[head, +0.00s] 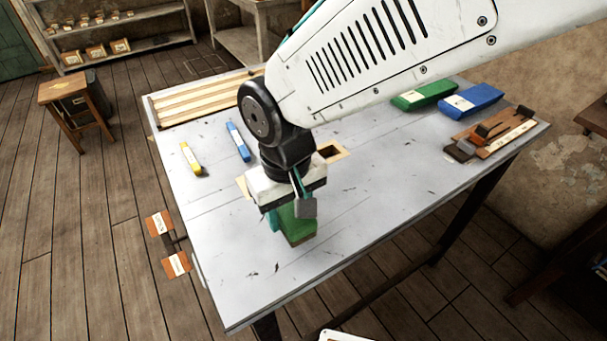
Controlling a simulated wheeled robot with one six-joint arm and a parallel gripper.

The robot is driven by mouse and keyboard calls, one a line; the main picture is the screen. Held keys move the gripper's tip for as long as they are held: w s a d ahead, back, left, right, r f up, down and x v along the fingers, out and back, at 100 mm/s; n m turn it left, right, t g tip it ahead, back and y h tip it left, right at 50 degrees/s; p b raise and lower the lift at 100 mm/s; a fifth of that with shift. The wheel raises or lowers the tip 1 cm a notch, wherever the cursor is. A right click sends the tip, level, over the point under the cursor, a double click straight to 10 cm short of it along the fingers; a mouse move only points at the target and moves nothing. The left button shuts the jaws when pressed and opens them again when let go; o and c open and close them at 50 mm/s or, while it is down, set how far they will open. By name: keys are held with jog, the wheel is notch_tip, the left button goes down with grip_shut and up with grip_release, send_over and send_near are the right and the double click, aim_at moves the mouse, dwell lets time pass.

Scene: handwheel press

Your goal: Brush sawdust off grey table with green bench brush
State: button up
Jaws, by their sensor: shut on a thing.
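The grey table (380,204) fills the middle of the head view. My gripper (291,212) is over the table's front middle and is shut on a green brush (297,228). The brush's lower end is at or just above the tabletop; I cannot tell whether it touches. Small dark specks (276,267) lie on the top near the front edge, with a few more to the right. I cannot tell whether they are sawdust or marks. My arm hides part of the table behind the gripper.
A yellow block (190,158) and a blue block (238,142) lie at the left. A green block (424,95), a larger blue block (470,101) and a wooden rack (495,133) sit at the back right. The right front is clear.

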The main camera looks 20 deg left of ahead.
jog(key=shift+r, duration=1.9)
